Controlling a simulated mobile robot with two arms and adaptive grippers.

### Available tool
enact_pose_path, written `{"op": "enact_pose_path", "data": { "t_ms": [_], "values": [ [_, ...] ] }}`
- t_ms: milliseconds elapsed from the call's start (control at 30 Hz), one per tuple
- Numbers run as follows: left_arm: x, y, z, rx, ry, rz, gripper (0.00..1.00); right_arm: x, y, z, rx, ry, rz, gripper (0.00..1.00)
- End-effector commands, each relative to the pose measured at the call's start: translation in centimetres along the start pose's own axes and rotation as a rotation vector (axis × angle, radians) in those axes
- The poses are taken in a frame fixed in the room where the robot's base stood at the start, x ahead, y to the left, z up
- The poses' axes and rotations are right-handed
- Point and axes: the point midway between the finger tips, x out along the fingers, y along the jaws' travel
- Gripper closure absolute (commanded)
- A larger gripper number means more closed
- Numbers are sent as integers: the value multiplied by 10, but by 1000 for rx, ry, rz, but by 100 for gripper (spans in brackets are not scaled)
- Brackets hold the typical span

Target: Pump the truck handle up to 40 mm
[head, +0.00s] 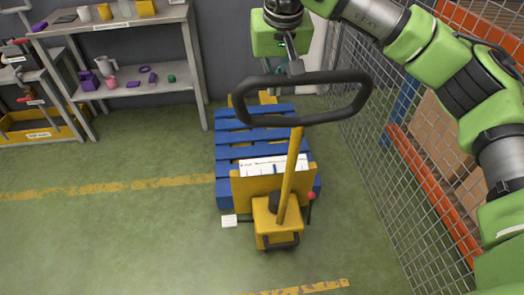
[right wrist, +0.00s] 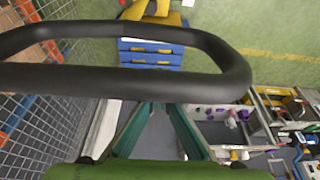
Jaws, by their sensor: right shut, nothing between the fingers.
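The yellow pallet truck (head: 268,212) stands in the middle of the head view. Its tiller rises towards me and ends in a dark loop handle (head: 362,97). The loop also crosses the right wrist view (right wrist: 238,75), close to the camera. My right gripper (head: 296,68) is shut and empty at the loop's far side in the head view. In the right wrist view the loop hides its fingertips; I cannot tell whether they touch it. My left gripper is out of view.
A blue pallet (head: 228,152) sits over the truck's forks. A small red-knobbed lever (head: 310,196) is beside the pump body. A wire mesh fence (head: 385,165) bounds the right side. Grey shelving (head: 140,92) stands at the back left. Green floor (head: 120,235) to the left is clear.

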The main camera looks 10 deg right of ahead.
Motion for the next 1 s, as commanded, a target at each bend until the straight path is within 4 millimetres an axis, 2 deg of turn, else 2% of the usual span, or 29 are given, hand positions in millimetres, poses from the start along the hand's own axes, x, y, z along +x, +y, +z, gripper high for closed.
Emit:
{"op": "enact_pose_path", "data": {
  "t_ms": [33, 400, 667, 1000],
  "values": [
    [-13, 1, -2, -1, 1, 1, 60, -4, 0, -9, 2, -5, 1, 100],
    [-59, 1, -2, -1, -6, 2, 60, 9, -1, -65, 2, -4, 1, 100],
    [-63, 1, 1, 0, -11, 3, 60, 17, -1, -74, -1, -2, 0, 100],
    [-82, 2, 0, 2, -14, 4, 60, 22, 0, -94, 1, -2, 1, 100]
  ]
}}
